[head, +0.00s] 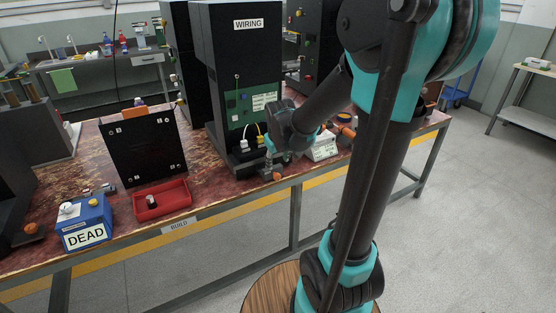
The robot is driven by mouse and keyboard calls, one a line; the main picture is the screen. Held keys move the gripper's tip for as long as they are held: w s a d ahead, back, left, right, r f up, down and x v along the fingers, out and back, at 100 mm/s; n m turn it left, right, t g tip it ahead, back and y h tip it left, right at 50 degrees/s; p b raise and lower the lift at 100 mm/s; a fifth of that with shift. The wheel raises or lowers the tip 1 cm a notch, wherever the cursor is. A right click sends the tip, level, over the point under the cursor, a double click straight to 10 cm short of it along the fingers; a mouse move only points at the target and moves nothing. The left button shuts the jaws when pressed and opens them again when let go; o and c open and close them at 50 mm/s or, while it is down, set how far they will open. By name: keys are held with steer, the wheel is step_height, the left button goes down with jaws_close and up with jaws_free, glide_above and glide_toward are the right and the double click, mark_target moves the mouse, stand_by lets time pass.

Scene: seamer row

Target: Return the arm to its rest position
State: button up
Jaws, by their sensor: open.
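My arm stands in the right half of the head view, dark grey with teal joints. It reaches down and left over the front edge of the workbench (190,226). My gripper (272,168) is small in the picture and points down at the bench's front edge, in front of the black WIRING cabinet (222,55). It is open and I see nothing held in it. Whether its fingers touch anything there is hard to tell.
A blue DEAD box (84,222), a red tray (162,200) and an upright black panel (143,150) are on the bench to the left. A white labelled box (322,147) is close right of my gripper. Open floor (480,200) lies right.

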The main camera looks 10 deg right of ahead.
steer(key=shift+s+r, duration=0.1)
steer(key=shift+r, duration=0.1)
steer(key=s+d+f+m, duration=0.1)
steer(key=s+f+m, duration=0.1)
steer(key=s, duration=0.7)
steer(key=s+d+f+m, duration=0.2)
steer(key=s+f, duration=0.3)
steer(key=s, duration=0.5)
steer(key=shift+s+g+y, duration=0.2)
steer(key=shift+g+y, duration=0.1)
steer(key=shift+g, duration=0.1)
